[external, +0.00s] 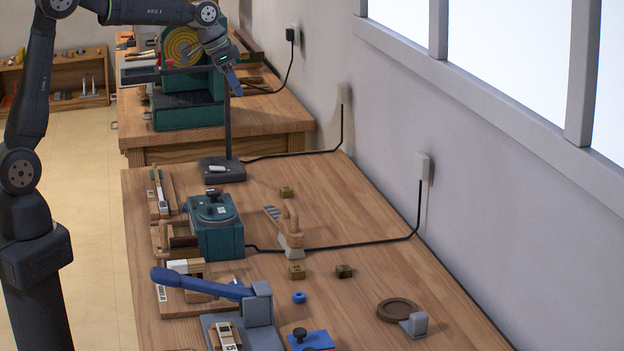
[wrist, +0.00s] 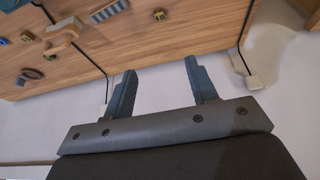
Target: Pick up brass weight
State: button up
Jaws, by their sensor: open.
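Three small brass-coloured blocks that look like weights stand apart on the near wooden bench in the external view: one toward the back (external: 286,191), one nearer the middle (external: 297,271), and a darker one to its right (external: 344,271). I cannot tell which is meant. In the wrist view one such block (wrist: 159,15) is at the top and another (wrist: 26,36) at the left. My gripper (external: 235,88) is high up at the back, well away from the blocks. In the wrist view its two blue fingers (wrist: 160,69) are apart with nothing between them.
A dark stand (external: 222,170) with an upright post is near my gripper. A teal machine (external: 215,225), a wooden-handled tool (external: 291,233), a blue-levered press (external: 258,310) and a round brown dish (external: 397,309) occupy the bench. Black cables run to the wall. The right side is mostly clear.

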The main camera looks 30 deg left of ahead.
jog(key=n, duration=0.1)
send_near(286, 188)
jog(key=x, duration=0.2)
jog(key=shift+s+d+f, duration=0.1)
jog(key=shift+d+f, duration=0.15)
jog(key=shift+x, duration=3.05)
jog(key=shift+c, duration=0.4)
jog(key=shift+a, duration=0.1)
jog(key=c, duration=1)
